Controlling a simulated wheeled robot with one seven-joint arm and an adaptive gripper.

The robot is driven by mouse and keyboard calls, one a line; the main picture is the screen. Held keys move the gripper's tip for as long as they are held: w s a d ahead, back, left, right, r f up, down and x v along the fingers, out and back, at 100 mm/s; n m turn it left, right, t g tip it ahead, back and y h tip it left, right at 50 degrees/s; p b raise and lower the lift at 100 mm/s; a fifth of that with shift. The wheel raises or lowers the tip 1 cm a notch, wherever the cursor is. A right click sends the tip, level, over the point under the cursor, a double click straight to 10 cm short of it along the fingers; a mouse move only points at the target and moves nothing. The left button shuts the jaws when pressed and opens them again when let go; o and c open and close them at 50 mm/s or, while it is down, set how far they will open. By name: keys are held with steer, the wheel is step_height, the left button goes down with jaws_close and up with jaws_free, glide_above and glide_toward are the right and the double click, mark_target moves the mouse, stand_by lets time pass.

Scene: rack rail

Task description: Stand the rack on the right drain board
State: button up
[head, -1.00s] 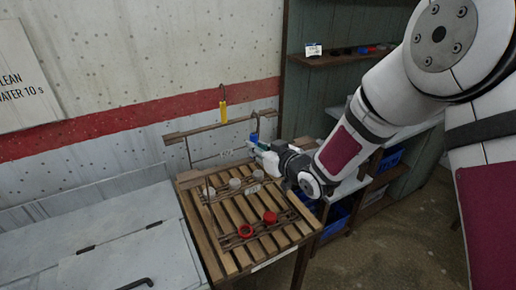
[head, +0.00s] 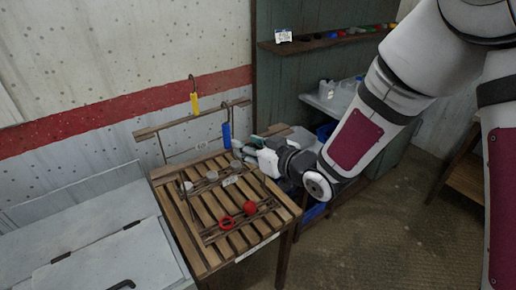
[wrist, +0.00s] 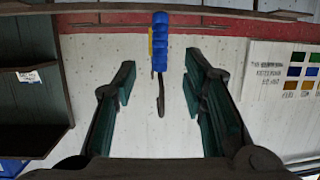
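A slatted wooden drain board (head: 205,262) stands at centre in the head view. A thin dark wire rack (head: 210,238) appears to lie on it, with white cups (head: 211,176) towards the back and two red pieces (head: 227,222) nearer the front. A blue-handled hook (head: 226,136) hangs from the rail behind the board. My gripper (head: 240,147) is beside the blue handle at the board's back right. In the wrist view, which looks upside down, my fingers (wrist: 160,78) are apart and empty, with the blue handle (wrist: 161,42) ahead between them. I cannot tell whether they touch it.
A wooden rail (head: 178,121) runs along the wall behind the board, with a yellow-handled hook (head: 194,103) on it. A grey worktop (head: 90,255) adjoins the board on the left. Shelves (head: 330,42) stand behind my arm. Open floor (head: 370,240) lies to the right.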

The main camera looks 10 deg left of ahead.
steer(key=shift+v, duration=1.85)
steer(key=d+r+m+t+h, duration=0.1)
steer(key=d+r+m+h, duration=0.3)
steer(key=d, duration=0.7)
steer(key=d+r+m+h, duration=0.1)
steer(key=d+r+h, duration=0.4)
steer(key=d, duration=0.5)
steer(key=s+d+r+m+g+h, duration=0.1)
steer(key=s+d, duration=0.4)
steer(key=s, duration=0.6)
steer(key=s+d+r+m+g+h, duration=0.2)
steer(key=s+d+m, duration=0.3)
steer(key=s, duration=0.6)
steer(key=shift+d+r+g, duration=0.5)
steer(key=shift+g, duration=0.1)
